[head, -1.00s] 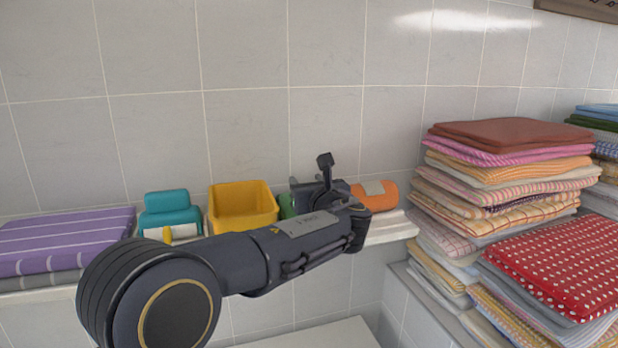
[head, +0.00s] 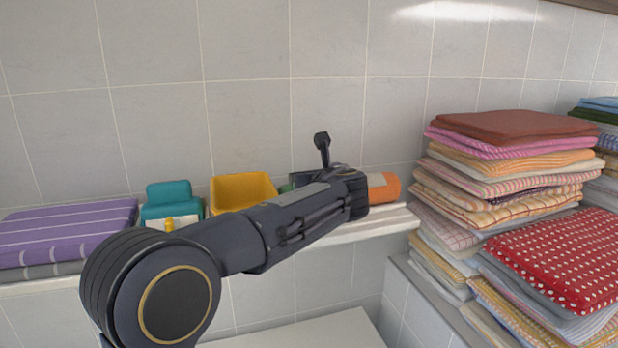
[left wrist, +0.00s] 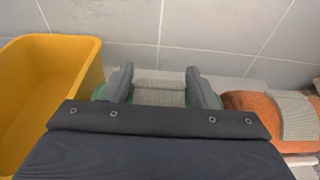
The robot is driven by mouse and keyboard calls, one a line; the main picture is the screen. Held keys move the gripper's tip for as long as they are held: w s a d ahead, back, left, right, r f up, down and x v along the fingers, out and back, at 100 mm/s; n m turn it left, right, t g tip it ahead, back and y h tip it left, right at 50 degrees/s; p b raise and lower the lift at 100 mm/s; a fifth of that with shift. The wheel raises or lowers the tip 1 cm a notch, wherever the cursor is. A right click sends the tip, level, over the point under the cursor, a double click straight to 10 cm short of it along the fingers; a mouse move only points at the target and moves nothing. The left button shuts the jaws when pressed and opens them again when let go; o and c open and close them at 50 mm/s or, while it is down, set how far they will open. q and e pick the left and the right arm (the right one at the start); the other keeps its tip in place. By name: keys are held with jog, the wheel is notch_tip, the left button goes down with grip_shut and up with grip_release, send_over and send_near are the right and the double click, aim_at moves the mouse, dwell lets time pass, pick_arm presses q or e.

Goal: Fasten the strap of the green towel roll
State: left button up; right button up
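The green towel roll (head: 286,188) lies on the shelf between the yellow bin and an orange roll, mostly hidden by my left arm in the head view. In the left wrist view my left gripper (left wrist: 159,86) has its two fingers spread apart, one on each side of a light grey strap or band (left wrist: 160,92). Green cloth shows at the outer edges of both fingers. The near side of the roll is hidden behind the gripper body, and I cannot tell whether the fingers touch it. My right gripper is not in view.
The yellow bin (head: 243,193) stands left of the green roll. The orange roll (head: 383,187) with a grey band lies to its right. Tall towel stacks (head: 505,165) stand at the right.

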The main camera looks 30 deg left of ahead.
pick_arm(q)
jog(key=shift+o, duration=1.4)
jog(key=b+v, duration=0.2)
jog(key=v, duration=0.4)
jog(key=shift+s+d, duration=0.2)
jog(key=shift+d, duration=0.05)
jog(key=shift+s+d+r, duration=0.2)
jog(key=shift+s+d, duration=0.15)
jog(key=shift+d, duration=0.05)
